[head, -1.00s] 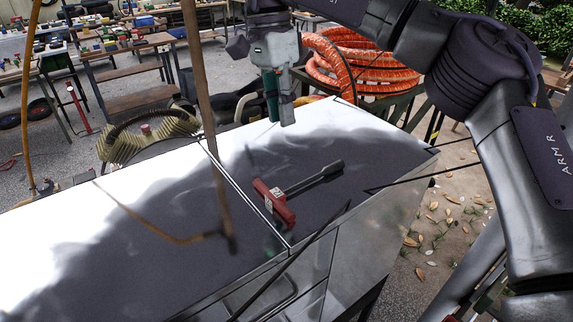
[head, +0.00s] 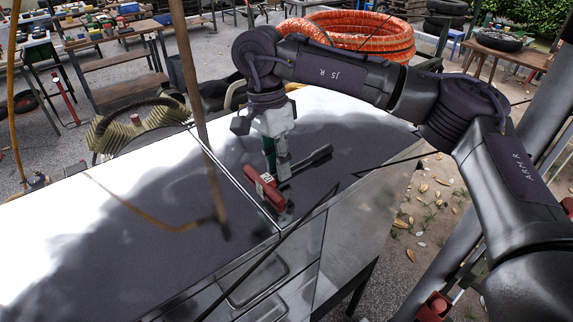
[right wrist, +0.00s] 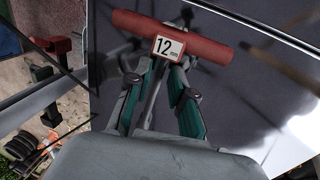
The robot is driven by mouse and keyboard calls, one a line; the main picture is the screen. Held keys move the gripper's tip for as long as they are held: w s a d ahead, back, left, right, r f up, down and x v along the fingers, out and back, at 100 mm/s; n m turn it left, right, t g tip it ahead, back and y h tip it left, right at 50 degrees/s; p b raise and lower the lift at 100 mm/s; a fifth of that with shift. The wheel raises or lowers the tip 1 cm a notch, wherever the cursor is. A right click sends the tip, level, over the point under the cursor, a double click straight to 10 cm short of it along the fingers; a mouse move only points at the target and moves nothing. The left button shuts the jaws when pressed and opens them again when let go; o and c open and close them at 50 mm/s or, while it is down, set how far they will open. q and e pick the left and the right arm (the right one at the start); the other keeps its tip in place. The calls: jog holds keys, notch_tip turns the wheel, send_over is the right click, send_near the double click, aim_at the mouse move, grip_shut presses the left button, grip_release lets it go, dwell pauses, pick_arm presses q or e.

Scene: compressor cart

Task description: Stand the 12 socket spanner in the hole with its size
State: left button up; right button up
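The 12 socket spanner (head: 265,188) lies flat on the cart's dark shiny top (head: 130,215), close to its near edge. It has a red crossbar handle with a white "12 mm" label and a grey shaft pointing to the far right. My right gripper (head: 276,175) is pointed down at the shaft just beyond the handle. In the right wrist view the handle (right wrist: 205,42) lies across the top, and the open fingers (right wrist: 163,82) stand either side of the shaft with gaps showing. No hole with a size mark is visible. My left gripper is out of view.
A seam and raised edge cross the cart top left of the spanner. A brown upright pole (head: 190,75) stands behind it. Orange coiled hose (head: 365,38) lies beyond the far edge. The left part of the top is clear.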

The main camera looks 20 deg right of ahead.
jog(key=shift+f, duration=0.25)
grip_shut()
jog(key=shift+r, duration=0.1)
